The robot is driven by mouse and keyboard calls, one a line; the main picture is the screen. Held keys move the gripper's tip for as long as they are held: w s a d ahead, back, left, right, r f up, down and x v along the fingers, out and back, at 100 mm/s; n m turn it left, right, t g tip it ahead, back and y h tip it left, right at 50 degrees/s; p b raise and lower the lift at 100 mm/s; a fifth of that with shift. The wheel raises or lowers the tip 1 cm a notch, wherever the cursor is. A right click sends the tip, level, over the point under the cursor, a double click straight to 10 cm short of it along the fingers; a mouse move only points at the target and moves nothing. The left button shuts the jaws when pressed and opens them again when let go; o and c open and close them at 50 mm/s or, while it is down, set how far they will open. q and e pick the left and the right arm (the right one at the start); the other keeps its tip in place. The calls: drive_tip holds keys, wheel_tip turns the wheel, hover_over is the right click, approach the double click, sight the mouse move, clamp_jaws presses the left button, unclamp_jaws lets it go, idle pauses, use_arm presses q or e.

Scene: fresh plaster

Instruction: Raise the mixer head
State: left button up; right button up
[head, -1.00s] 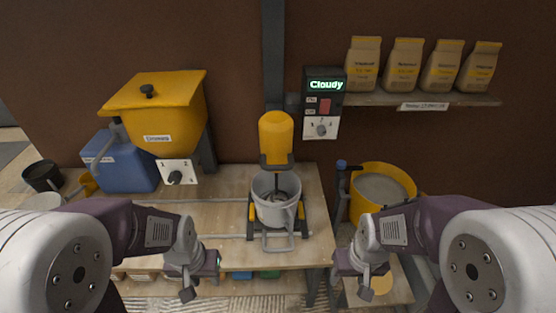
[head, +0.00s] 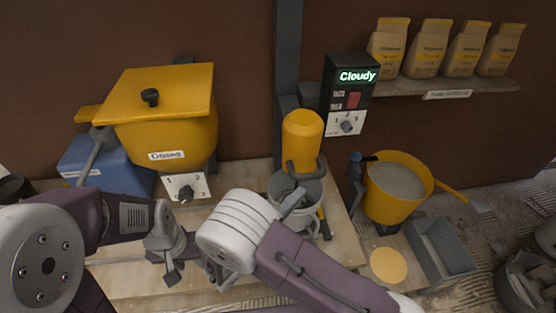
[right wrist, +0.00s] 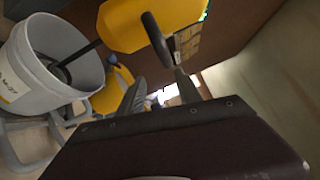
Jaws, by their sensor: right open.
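The mixer's yellow head (head: 302,133) is down over a pale grey bucket (head: 262,208) on the bench. A dark handle (head: 306,171) sticks out of the front of the head.
A yellow hopper (head: 165,135) with a dial and a blue container (head: 95,180) stand at left. A control box (head: 348,95) reading "Cloudy" is on the wall. A yellow bucket (head: 385,205) and grey tray (head: 455,245) are at right. Bags (head: 428,50) line the shelf.

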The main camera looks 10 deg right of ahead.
sight(309, 177)
drive_tip(key=shift+n+t+y, duration=0.3)
drive_tip(key=shift+n+t, duration=0.5)
drive_tip(key=shift+n, duration=0.1)
drive_tip(key=x, duration=0.5)
drive_tip(key=r+p+x, duration=0.1)
drive_tip(key=x, duration=0.2)
drive_tip(key=shift+a+r, duration=0.1)
drive_tip(key=shift+a, duration=0.1)
use_arm(q)
drive_tip(key=shift+s+d+r, duration=0.45)
drive_tip(key=shift+d+r, duration=0.15)
drive_tip(key=shift+r, duration=0.25)
use_arm(e)
drive_tip(key=shift+w+a, duration=0.1)
drive_tip(key=shift+a, duration=0.05)
clamp_jaws()
